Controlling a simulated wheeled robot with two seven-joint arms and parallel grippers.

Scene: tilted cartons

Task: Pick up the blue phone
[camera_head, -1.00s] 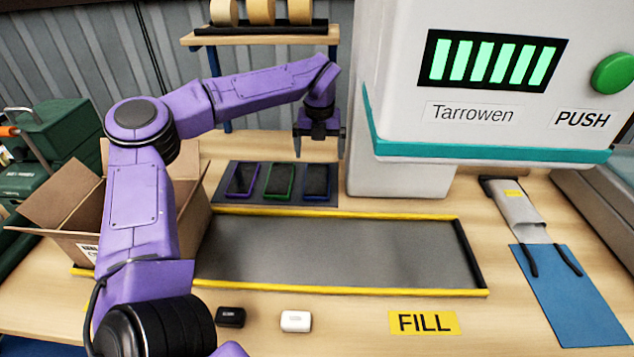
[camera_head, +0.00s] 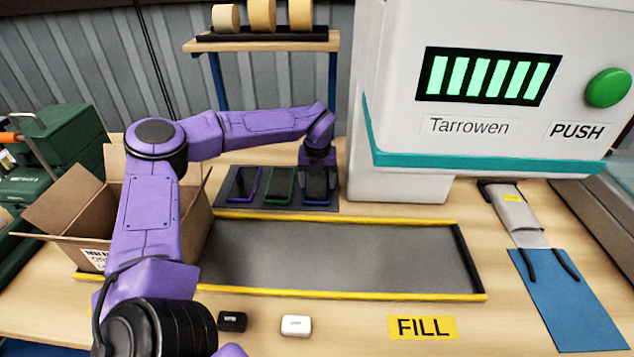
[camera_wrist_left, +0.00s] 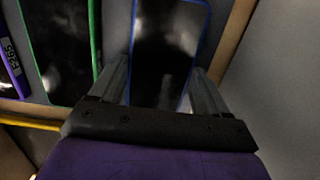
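The blue phone (camera_head: 316,190), dark-screened with a blue rim, lies at the right end of a dark mat (camera_head: 231,199). My left gripper (camera_head: 318,172) is directly over it and partly hides it in the head view. In the left wrist view, the blue phone (camera_wrist_left: 168,45) lies between the two fingers of my left gripper (camera_wrist_left: 162,82). The fingers are apart, one beside each long edge; I cannot tell whether they touch it. My right gripper is not in view.
A green phone (camera_head: 280,186) and a purple phone (camera_head: 243,185) lie left of the blue one. The white machine (camera_head: 402,180) stands close on the right. An open carton (camera_head: 75,215) is at left. A yellow-edged grey tray (camera_head: 340,258) in front is empty.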

